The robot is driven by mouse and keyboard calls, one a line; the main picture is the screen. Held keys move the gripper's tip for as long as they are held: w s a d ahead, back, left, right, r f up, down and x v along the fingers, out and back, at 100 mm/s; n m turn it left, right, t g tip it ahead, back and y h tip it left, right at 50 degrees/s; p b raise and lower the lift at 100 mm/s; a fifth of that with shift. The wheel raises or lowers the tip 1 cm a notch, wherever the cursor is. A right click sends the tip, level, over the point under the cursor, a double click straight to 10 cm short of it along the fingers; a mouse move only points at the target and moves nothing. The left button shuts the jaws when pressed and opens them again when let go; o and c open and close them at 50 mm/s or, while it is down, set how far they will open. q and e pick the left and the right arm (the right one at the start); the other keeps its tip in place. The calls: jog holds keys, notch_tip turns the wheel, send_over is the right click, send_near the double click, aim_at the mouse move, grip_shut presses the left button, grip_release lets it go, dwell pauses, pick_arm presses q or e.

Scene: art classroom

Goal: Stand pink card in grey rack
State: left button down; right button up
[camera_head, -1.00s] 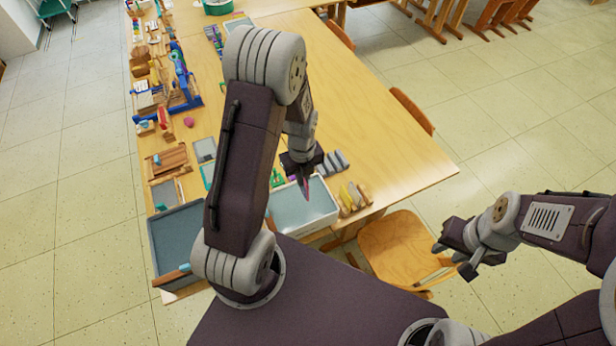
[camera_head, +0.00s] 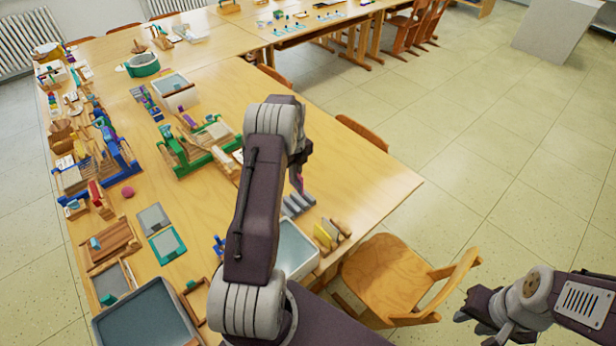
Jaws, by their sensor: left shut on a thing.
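My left gripper (camera_head: 298,172) is mostly hidden behind my own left arm, over the near right part of the table. It is shut on the pink card (camera_head: 300,183), of which only a thin strip shows below the wrist. The grey rack (camera_head: 299,203), a row of grey slats, lies on the table just below the card in the picture. A gap between card and rack cannot be judged clearly. My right gripper (camera_head: 478,326) is open and empty at the lower right, over the floor beside the chair.
A wooden rack with yellow pieces (camera_head: 327,235) and a pale tray (camera_head: 296,250) are close to the grey rack. A green loom (camera_head: 185,160) stands further left. A wooden chair (camera_head: 385,275) is at the table's right edge. The table's far right part is clear.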

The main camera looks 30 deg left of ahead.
aim_at(295, 187)
pick_arm(q)
jog(key=f+b, duration=0.1)
jog(key=f, duration=0.1)
jog(key=f+b, duration=0.2)
jog(key=shift+s+a+f+b, duration=0.2)
jog(key=shift+f+b, duration=0.1)
jog(key=shift+f, duration=0.1)
jog(key=shift+f, duration=0.15)
dwell(0.7)
jog(key=shift+f, duration=0.1)
dwell(0.3)
jog(key=shift+f, duration=0.6)
jog(key=shift+f, duration=0.1)
dwell(0.8)
jog(key=shift+f+b, duration=0.6)
jog(key=shift+f, duration=0.2)
jog(key=shift+f+b, duration=0.3)
jog(key=shift+f, duration=0.4)
dwell(0.5)
